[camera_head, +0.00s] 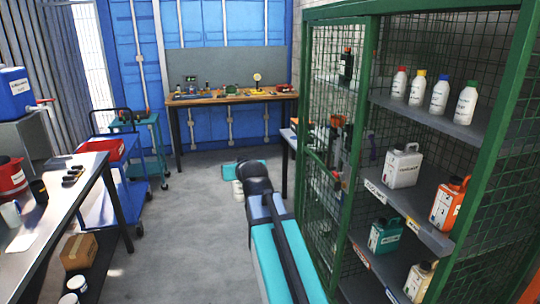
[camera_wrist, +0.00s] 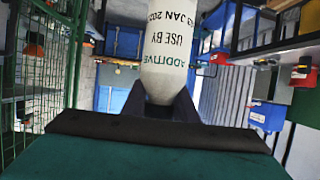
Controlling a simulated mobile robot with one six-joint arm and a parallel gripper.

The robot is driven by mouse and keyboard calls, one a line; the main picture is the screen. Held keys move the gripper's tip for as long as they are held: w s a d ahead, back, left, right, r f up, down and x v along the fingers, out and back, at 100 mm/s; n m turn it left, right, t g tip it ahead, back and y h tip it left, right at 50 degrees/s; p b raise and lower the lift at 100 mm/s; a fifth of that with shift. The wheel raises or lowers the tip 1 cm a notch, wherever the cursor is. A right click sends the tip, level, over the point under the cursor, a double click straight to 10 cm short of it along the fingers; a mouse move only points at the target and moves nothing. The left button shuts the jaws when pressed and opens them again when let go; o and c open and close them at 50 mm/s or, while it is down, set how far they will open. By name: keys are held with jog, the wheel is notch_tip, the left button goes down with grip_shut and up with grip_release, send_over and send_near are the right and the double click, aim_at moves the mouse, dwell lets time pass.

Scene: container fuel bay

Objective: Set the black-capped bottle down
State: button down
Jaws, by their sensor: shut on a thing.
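A white bottle (camera_wrist: 165,55) with black and green print, including "ADDITIVE" and "USE BY", is held in my gripper (camera_wrist: 163,105) in the wrist view. That view is upside down, so the bottle hangs roughly upright. My gripper is shut on its narrow upper end, between two dark fingers. The cap is hidden there, so its colour cannot be seen. The bottle's base is cut off by the frame edge. In the head view my arm reaches forward over open floor and hides the fingers. A small pale patch beside the wrist may be the bottle.
A steel table (camera_head: 45,215) stands at left, with a red container (camera_head: 12,180) and dark items. Beyond are a blue cart (camera_head: 95,195) and a wooden workbench (camera_head: 232,98). At right, a green mesh locker (camera_head: 365,150) holds several bottles and containers. The floor (camera_head: 190,240) between is clear.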

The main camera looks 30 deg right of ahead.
jog(key=a+f+n+y, duration=0.2)
jog(key=a, duration=0.8)
jog(key=shift+w+a+f+y, duration=0.2)
jog(key=shift+a+f+y, duration=0.1)
jog(key=shift+f, duration=0.1)
